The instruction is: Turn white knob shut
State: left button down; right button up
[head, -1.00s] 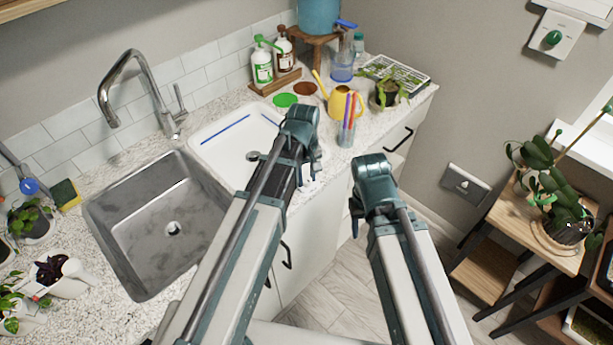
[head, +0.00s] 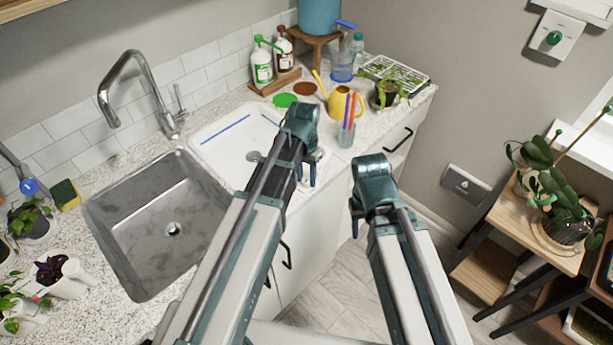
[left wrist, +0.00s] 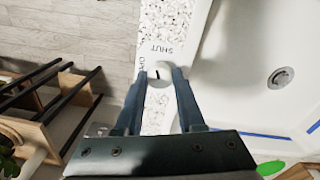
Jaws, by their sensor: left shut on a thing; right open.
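The white knob (left wrist: 164,68) is at the counter's front edge, between the two blue fingers of my left gripper (left wrist: 160,74) in the left wrist view. A dark mark shows on the knob. The printed word SHUT and a partly covered word lie beside it on the speckled counter. In the head view my left gripper (head: 307,176) points down at the counter edge by the white sink, and its wrist hides most of the knob. My right gripper (head: 355,225) hangs empty in front of the cabinets, apart from everything.
The white sink (head: 215,137) and steel sink (head: 150,240) lie left of my left gripper. A wooden plant stand (head: 510,215) is at the right.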

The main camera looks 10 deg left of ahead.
aim_at(306, 178)
pick_arm(q)
jog(key=m, duration=0.4)
jog(key=shift+m, duration=0.6)
jog(key=c, duration=0.5)
grip_release()
jog(key=shift+r, duration=0.1)
notch_tip(306, 178, up, 14)
jog(key=p, duration=1.4)
jog(key=shift+w+a+f, duration=0.15)
jog(key=shift+f, duration=0.05)
